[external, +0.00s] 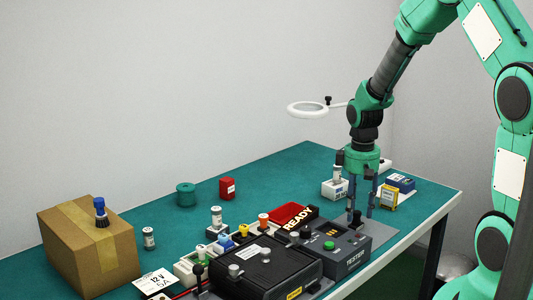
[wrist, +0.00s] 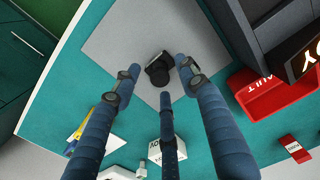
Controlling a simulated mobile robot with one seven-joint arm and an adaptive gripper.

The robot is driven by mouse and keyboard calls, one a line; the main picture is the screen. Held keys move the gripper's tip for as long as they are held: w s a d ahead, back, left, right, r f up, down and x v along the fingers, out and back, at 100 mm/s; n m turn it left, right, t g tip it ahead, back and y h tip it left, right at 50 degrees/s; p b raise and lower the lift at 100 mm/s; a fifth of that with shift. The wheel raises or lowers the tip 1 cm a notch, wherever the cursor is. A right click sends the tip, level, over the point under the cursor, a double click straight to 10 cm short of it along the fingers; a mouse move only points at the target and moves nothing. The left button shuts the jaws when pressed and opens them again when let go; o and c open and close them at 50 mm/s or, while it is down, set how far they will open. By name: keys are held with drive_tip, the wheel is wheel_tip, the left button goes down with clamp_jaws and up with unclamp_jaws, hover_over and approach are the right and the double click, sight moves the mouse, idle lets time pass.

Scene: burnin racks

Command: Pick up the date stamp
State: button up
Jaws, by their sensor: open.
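A small black object with a rounded knob, which looks like the date stamp (wrist: 157,70), stands on a grey mat (wrist: 112,42) in the wrist view. In the external view its dark top (external: 357,217) shows behind the tester, partly hidden. My gripper (external: 361,209) points straight down above it. Its blue fingers (wrist: 160,78) are spread open around and above the object, with nothing held. I cannot tell whether any finger touches it.
The tester (external: 346,247) stands close in front of my gripper. A red bin (wrist: 272,99) and the READY sign (external: 298,219) are nearby. A white box (external: 334,189) and a yellow pack (external: 389,200) stand behind. A cardboard box (external: 88,255) is far left.

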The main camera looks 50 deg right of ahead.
drive_tip(key=shift+f, duration=1.05)
clamp_jaws()
